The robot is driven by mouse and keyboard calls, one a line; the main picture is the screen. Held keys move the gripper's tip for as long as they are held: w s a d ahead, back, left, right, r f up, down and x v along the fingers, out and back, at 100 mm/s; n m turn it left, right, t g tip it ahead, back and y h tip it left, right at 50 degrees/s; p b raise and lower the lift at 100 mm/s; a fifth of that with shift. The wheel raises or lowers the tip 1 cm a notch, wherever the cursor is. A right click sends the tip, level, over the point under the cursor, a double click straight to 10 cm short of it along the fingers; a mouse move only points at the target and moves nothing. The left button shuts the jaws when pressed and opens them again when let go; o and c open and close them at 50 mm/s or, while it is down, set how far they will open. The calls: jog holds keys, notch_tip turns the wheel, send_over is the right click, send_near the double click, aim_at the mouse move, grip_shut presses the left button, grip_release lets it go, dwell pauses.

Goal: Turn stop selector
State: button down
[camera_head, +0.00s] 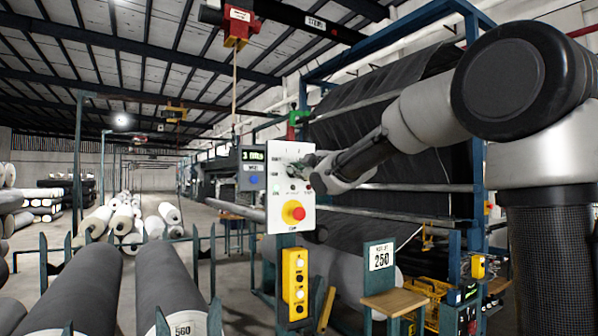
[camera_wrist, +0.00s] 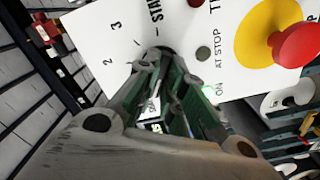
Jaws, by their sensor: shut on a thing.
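The white control panel (camera_head: 281,222) stands in the middle of the head view; it also fills the upper part of the wrist view (camera_wrist: 113,22), tilted. My gripper (camera_head: 313,171) reaches its upper part from the right. In the wrist view my gripper (camera_wrist: 160,66) is shut on the stop selector (camera_wrist: 157,51), a dark knob mostly hidden between the fingertips. Printed marks "2" and "3" show beside it. Its exact pointing direction is hidden. A red mushroom button (camera_head: 293,212) on a yellow disc sits below; it shows at the right in the wrist view (camera_wrist: 297,45).
A dark display box (camera_head: 252,168) with green digits adjoins the panel's left. A yellow push-button box (camera_head: 295,283) hangs below. A "250" sign (camera_head: 381,257) stands over a wooden shelf (camera_head: 394,302). Large grey rolls (camera_head: 170,280) lie at the front left.

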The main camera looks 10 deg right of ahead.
jog(key=shift+f+n, duration=0.1)
jog(key=shift+n, duration=0.2)
jog(key=c, duration=1.5)
grip_release()
jog(key=v, duration=1.2)
